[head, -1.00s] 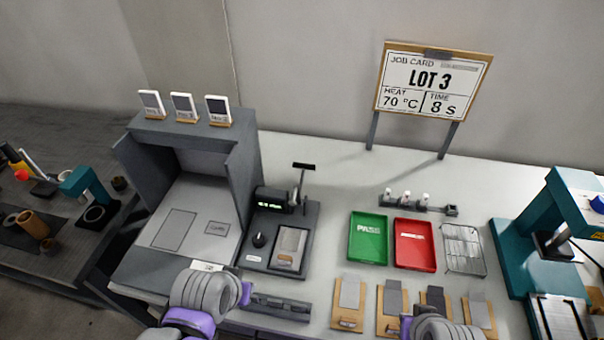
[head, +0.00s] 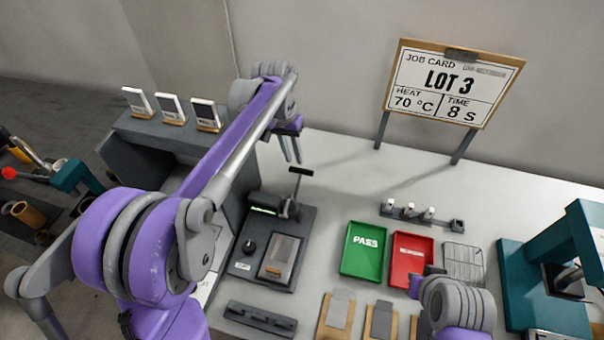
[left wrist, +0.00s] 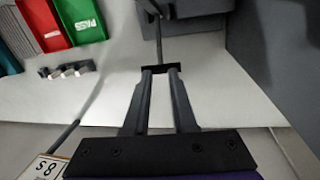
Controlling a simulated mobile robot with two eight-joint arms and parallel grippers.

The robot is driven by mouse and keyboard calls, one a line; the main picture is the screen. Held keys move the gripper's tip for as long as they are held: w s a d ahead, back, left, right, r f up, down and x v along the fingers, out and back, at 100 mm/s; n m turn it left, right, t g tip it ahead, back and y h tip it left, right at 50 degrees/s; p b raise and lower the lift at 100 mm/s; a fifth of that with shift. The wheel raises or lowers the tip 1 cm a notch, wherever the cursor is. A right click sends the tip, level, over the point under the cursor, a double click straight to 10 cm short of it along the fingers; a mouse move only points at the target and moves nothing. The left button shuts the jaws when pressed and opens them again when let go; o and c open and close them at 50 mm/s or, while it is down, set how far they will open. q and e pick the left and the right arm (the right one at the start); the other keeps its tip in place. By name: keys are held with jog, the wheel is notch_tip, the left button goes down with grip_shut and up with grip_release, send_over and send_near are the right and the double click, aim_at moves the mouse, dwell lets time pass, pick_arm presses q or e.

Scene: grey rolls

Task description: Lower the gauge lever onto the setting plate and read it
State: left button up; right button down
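The gauge (head: 268,210) is a dark unit with a lit green display on a grey base. Its lever (head: 301,171) stands raised, with a black crossbar on top. A metal plate (head: 280,258), seemingly the setting plate, lies at the base's front. My left gripper (head: 291,160) points down just behind the lever's top, its two fingers apart. In the left wrist view, the crossbar (left wrist: 162,68) lies right at the open fingertips (left wrist: 160,74); whether they touch it I cannot tell. My right gripper (head: 418,283) is partly hidden by its wrist near the red tray.
A green PASS tray (head: 364,250) and a red tray (head: 412,258) lie right of the gauge, with a wire rack (head: 463,258) beyond. A grey booth (head: 140,160) stands left. The job card (head: 452,85) reads LOT 3, 70 °C, 8 s.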

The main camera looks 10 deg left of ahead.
aim_at(299, 178)
pick_arm(q)
jog(key=f, duration=0.3)
jog(key=d+f, duration=0.1)
jog(key=f, duration=0.6)
jog(key=shift+s+d, duration=0.3)
jog(key=shift+d, duration=0.05)
grip_shut()
dwell(0.8)
